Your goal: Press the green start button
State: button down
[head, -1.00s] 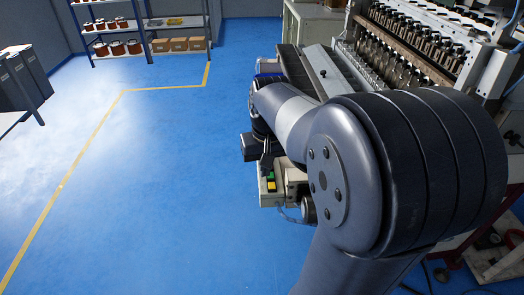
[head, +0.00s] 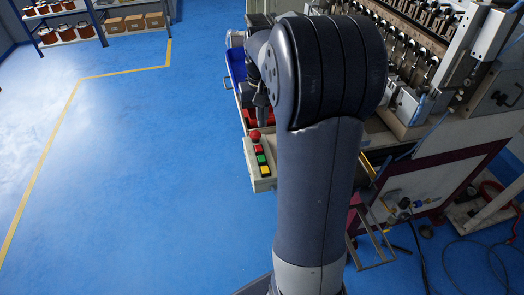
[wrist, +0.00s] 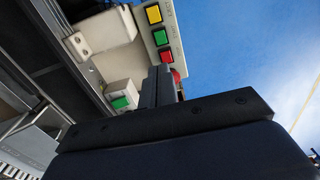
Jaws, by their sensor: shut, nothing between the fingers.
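A control panel (head: 254,182) with a green button (head: 261,159) between a red and a yellow one stands at the machine's near left corner in the head view. The green button also shows in the wrist view (wrist: 160,37), near the top. A second green button (wrist: 120,102) sits on a small white box in the wrist view. My gripper (wrist: 159,70) is shut and empty. Its fingers overlap the panel's red end in the wrist view, and I see no contact with the green button. In the head view the gripper (head: 263,121) is partly hidden by my arm, just beyond the panel.
A red mushroom knob (head: 255,135) stands up at the panel's far end, close to my fingers. The winding machine (head: 425,65) fills the right. A blue bin (head: 236,65) lies behind the panel. The blue floor (head: 150,180) to the left is clear.

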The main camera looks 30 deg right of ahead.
aim_at(262, 158)
notch_tip(262, 158, down, 13)
jog(key=shift+f, duration=0.15)
dwell(0.4)
